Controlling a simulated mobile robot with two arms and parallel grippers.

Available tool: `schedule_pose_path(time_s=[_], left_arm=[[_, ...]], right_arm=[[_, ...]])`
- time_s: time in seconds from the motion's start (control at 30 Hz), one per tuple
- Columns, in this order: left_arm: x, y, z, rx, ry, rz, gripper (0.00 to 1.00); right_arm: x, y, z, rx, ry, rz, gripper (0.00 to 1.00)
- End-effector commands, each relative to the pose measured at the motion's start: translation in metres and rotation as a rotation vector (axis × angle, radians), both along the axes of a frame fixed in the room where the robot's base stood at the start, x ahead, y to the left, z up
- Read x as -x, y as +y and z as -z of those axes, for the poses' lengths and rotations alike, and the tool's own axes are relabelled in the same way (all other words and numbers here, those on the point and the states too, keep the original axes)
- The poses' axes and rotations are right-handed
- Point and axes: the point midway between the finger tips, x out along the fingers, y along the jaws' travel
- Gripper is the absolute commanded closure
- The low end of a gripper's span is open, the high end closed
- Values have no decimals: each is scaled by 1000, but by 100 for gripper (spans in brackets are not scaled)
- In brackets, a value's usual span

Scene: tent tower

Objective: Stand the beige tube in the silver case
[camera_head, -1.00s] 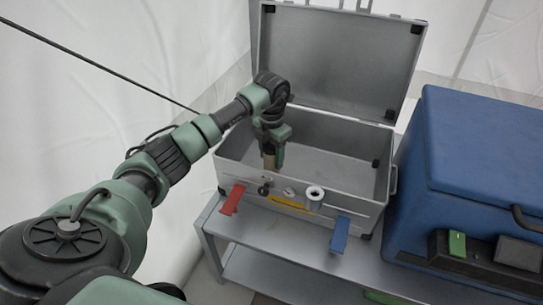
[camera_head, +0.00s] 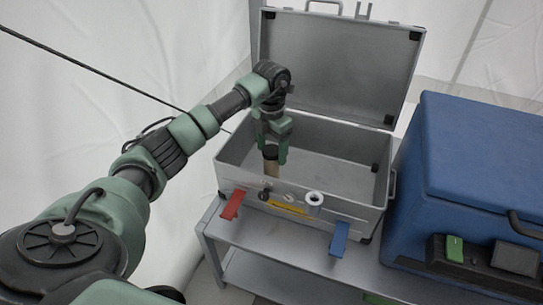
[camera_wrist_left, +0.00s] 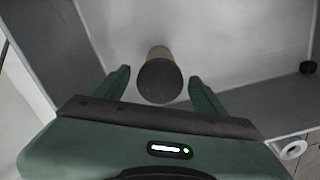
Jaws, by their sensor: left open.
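The beige tube (camera_head: 271,167) has a dark cap and stands upright, as far as I can tell, inside the open silver case (camera_head: 343,203), near its front left. Its lower end is partly hidden by the case's front wall. In the left wrist view the tube (camera_wrist_left: 159,54) shows its dark end toward me, with the case floor (camera_wrist_left: 230,45) behind it. My left gripper (camera_head: 275,155) is open around the tube's upper part. In the wrist view a gap shows between the tube and each finger of the gripper (camera_wrist_left: 160,76). My right gripper is not in view.
The case's lid (camera_head: 342,60) stands open at the back. Red (camera_head: 232,205) and blue (camera_head: 339,239) latches and a white ring (camera_head: 314,198) are on its front. A large blue box (camera_head: 480,160) stands close on the right. The case's interior right of the tube is clear.

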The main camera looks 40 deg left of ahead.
Motion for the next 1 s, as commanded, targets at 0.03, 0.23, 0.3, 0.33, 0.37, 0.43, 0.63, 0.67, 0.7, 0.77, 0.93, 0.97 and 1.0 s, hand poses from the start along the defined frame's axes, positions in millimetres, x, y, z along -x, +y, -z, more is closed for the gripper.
schedule_pose_path(time_s=[0.03,0.23,0.3,0.33,0.37,0.43,0.63,0.67,0.7,0.77,0.93,0.97,1.0], left_arm=[[-1,1,-16,-2,-5,0,29],[0,0,-54,-2,-2,0,29],[0,0,-62,-1,-1,0,29],[0,0,-65,-2,-1,0,29],[0,1,-68,-2,0,0,29],[0,1,-72,-2,1,0,29],[0,0,-74,-1,1,0,29],[0,0,-74,-1,1,0,29],[0,0,-74,-1,1,0,29],[0,0,-74,-1,1,0,29],[0,0,-74,-1,1,0,29],[0,0,-74,-1,1,0,29],[0,0,-74,-1,1,0,29]], right_arm=[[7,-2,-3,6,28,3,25],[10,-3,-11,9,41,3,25],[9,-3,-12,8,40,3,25],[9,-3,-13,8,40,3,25],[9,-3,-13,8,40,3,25],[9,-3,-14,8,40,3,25],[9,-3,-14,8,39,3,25],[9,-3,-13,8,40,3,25],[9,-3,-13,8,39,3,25],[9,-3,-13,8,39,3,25],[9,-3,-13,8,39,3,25],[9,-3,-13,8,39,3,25],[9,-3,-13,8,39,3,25]])
